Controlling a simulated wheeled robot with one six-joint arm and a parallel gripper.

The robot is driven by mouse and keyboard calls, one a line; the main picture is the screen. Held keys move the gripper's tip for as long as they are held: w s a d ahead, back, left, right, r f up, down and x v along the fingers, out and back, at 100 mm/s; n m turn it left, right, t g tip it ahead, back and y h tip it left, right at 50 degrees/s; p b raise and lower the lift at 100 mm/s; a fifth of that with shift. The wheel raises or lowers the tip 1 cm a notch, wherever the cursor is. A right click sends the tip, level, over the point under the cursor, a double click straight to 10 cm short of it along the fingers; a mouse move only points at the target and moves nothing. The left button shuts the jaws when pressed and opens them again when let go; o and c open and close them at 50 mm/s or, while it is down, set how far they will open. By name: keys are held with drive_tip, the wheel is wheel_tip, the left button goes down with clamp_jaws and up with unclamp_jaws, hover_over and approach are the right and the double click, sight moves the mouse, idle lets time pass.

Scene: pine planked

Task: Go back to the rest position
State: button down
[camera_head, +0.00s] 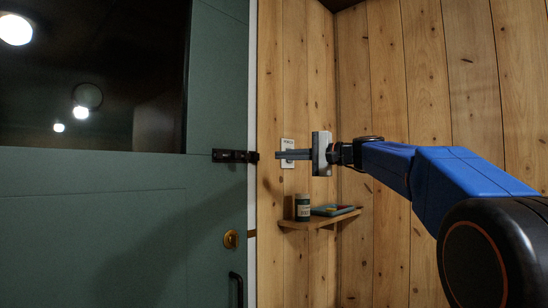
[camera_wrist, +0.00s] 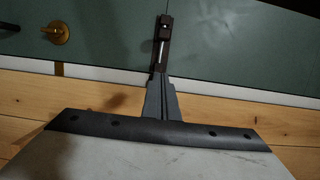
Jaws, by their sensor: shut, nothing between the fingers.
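My gripper (camera_head: 281,155) is at the end of my blue arm in the head view, its fingers pointing left. The fingers are shut with nothing between them. They also show shut in the wrist view (camera_wrist: 161,84). In the head view the fingertips appear close to a dark bolt latch (camera_head: 232,156) on the green door (camera_head: 120,215). The latch shows beyond the fingertips in the wrist view too (camera_wrist: 163,40); I cannot tell whether they touch.
A pale switch plate (camera_head: 288,146) on the plank wall is partly hidden behind my fingers. Below, a small wooden shelf (camera_head: 322,220) holds a dark jar (camera_head: 302,207) and a flat blue item (camera_head: 331,210). The door has a brass lock (camera_head: 231,239) and a dark handle (camera_head: 236,289).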

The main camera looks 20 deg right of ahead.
drive_tip(key=shift+s+d, duration=0.4)
drive_tip(key=shift+d, duration=0.05)
drive_tip(key=s+a+f+n+g+h, duration=0.1)
drive_tip(key=s+a+f+g+h, duration=0.15)
drive_tip(key=s+f, duration=0.5)
drive_tip(key=s+a+f+n+g+h, duration=0.1)
drive_tip(key=s+a+f+h, duration=0.3)
drive_tip(key=f, duration=0.7)
drive_tip(key=s+a+f+n+g+y, duration=0.1)
drive_tip(key=s+a+f+g, duration=0.1)
drive_tip(key=s+f, duration=0.6)
drive_tip(key=s+d+f+n+g+h, duration=0.1)
drive_tip(key=s+d+f+n+h, duration=0.2)
drive_tip(key=s+f, duration=0.7)
drive_tip(key=s+d+f+n+g+h, duration=0.1)
drive_tip(key=s+d+f+n+h, duration=0.2)
drive_tip(key=s+f, duration=0.8)
wheel_tip(320, 180, down, 6)
drive_tip(key=shift+d+f+g+h, duration=0.2)
drive_tip(key=shift+d+g+h, duration=0.15)
drive_tip(key=shift+d+h, duration=0.2)
